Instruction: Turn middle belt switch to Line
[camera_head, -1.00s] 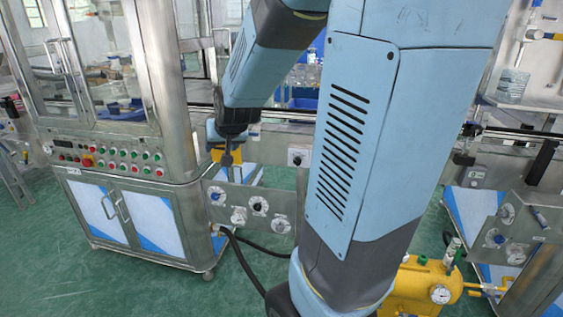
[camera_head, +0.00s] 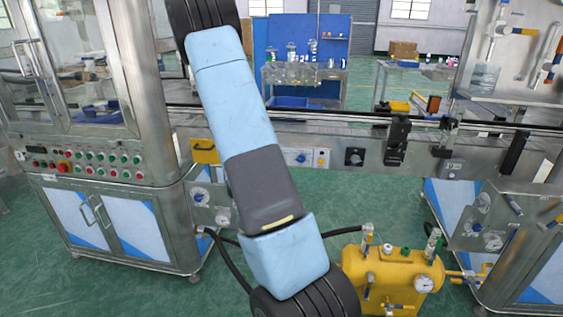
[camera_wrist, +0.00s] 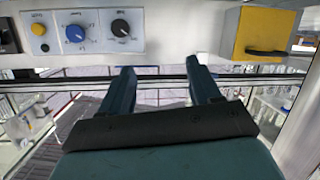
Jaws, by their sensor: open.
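Several controls sit on the silver belt side. In the wrist view they are a black knob (camera_wrist: 121,28), a blue knob (camera_wrist: 75,34) and a yellow button (camera_wrist: 38,29) on white plates. The head view shows a blue knob (camera_head: 300,158) and, farther right, a separate black knob (camera_head: 354,157). The labels are too small to read, so I cannot tell which is the middle belt switch. My gripper (camera_wrist: 160,72) is open and empty, its fingers apart from the knobs, which show above them in the wrist view. The head view does not show the gripper.
A yellow box (camera_wrist: 263,33) is on the belt side; the head view also shows it (camera_head: 205,151). A steel cabinet (camera_head: 170,170) with push buttons stands left. A yellow tank (camera_head: 389,277) with a gauge stands on the green floor. A valve panel (camera_head: 495,215) is at right.

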